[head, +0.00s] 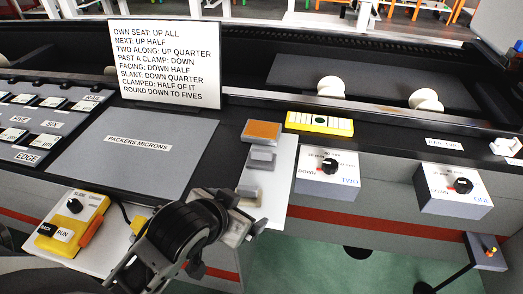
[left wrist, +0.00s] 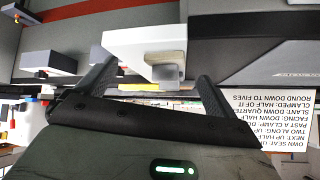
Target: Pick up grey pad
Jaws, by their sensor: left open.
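A white strip (head: 281,180) on the table edge carries an orange pad (head: 262,130) at its far end. A grey pad (head: 262,154) lies just nearer than the orange one. A second grey block (head: 248,191) lies closer to my left gripper (head: 238,213), which is at the strip's near end and covers part of it. I see no contact. Which grey piece this is, I cannot tell. My right gripper is out of view.
A sign (head: 165,62) stands behind a grey mat (head: 145,150). A yellow control box (head: 72,222) is at left. Dial boxes (head: 328,172) (head: 453,190) and a yellow-framed strip (head: 319,123) are at right. White rounded knobs (head: 331,87) stand behind.

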